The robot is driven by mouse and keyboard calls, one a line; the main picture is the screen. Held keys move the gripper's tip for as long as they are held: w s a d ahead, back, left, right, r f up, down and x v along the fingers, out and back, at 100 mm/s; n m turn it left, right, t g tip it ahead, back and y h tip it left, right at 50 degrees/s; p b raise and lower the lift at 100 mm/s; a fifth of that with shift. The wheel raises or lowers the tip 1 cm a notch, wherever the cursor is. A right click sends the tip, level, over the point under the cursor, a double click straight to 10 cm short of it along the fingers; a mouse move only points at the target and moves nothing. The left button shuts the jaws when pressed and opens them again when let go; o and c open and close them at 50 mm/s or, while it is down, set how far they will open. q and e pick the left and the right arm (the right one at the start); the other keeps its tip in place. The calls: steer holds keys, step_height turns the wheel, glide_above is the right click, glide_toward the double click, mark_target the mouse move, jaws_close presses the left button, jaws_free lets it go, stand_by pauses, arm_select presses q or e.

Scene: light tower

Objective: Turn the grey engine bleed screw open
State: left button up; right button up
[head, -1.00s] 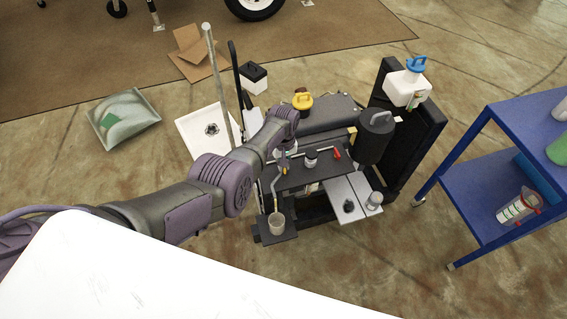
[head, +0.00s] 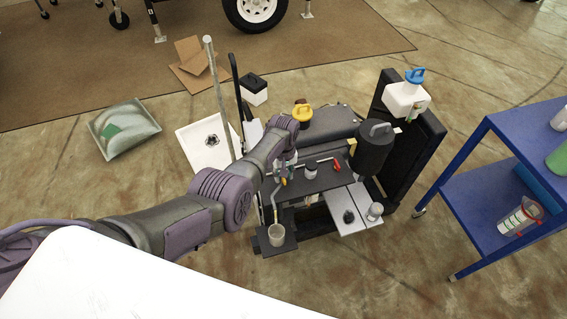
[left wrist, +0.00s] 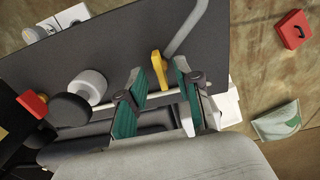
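A short light grey cylinder with a black round top (head: 311,171) stands on the dark plate of the engine bench; it also shows in the left wrist view (left wrist: 89,86). It may be the bleed screw, but I cannot tell for sure. My left gripper (head: 283,166) is over the plate's left part, left of that cylinder. In the left wrist view its teal-padded fingers (left wrist: 162,78) are apart, with a yellow lever (left wrist: 159,63) showing between or beyond the tips. I see no contact. My right gripper is not in view.
A bent grey pipe (left wrist: 188,28) runs beside the yellow lever. A red handle (head: 336,165) and a black canister (head: 374,150) are to the right. A cup (head: 277,236) stands on the front left ledge. A blue cart (head: 500,190) is at the right.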

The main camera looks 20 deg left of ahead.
arm_select(q)
step_height(320, 180, up, 11)
steer(key=shift+r, duration=0.2)
stand_by(0.3)
steer(key=shift+s, duration=0.1)
